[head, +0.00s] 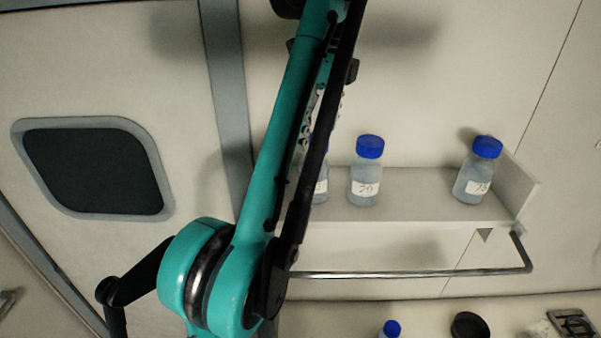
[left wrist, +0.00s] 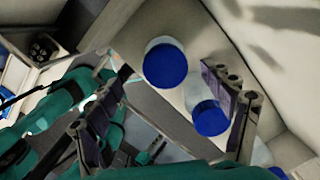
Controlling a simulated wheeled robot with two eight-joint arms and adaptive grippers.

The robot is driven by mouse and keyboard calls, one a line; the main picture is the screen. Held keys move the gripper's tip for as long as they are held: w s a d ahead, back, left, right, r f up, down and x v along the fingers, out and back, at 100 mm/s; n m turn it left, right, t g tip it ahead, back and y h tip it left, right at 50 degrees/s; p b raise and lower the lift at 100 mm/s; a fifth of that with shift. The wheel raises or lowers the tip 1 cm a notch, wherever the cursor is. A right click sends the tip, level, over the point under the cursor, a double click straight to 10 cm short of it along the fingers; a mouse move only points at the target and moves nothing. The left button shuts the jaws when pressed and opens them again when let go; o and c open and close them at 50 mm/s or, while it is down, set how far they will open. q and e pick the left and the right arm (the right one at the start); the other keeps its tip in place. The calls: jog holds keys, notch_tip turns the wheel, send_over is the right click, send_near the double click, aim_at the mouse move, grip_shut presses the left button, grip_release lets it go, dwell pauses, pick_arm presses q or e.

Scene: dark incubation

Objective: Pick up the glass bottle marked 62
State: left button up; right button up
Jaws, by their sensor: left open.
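Several clear bottles with blue caps stand on a wall shelf. One bottle (head: 366,180) has a label that seems to read 20 or 29. Another bottle (head: 474,180), at the right end, has a label that seems to read 78. A third bottle (head: 320,187) is mostly hidden behind my left arm, its label unreadable. I cannot read 62 on any label. My left gripper (left wrist: 160,100) is open in the left wrist view. My right gripper is not in view.
The pale shelf (head: 415,208) has a raised right end wall and a metal rail (head: 410,274) below it. A lower surface holds another blue-capped bottle (head: 391,329) and a dark round object (head: 469,325). Shelf space is free between the two rightmost bottles.

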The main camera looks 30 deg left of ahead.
aim_at(321, 138)
pick_arm(q)
jog(key=shift+w+f, duration=0.15)
jog(key=shift+f, duration=0.35)
jog(key=shift+w+f+b, duration=0.2)
jog(key=shift+w+f, duration=0.1)
jog(key=shift+f, duration=0.25)
jog(key=shift+w+f+b, duration=0.15)
jog(key=shift+w+f, duration=0.1)
jog(key=shift+f, duration=0.3)
jog(key=f, duration=0.1)
jog(key=a+f, duration=0.1)
jog(key=s+f, duration=0.1)
jog(key=shift+a+f, duration=0.15)
jog(key=shift+f, duration=0.25)
jog(key=shift+w+f, duration=0.1)
jog(key=shift+f, duration=0.25)
jog(key=shift+w+f, duration=0.15)
jog(key=c, duration=1.7)
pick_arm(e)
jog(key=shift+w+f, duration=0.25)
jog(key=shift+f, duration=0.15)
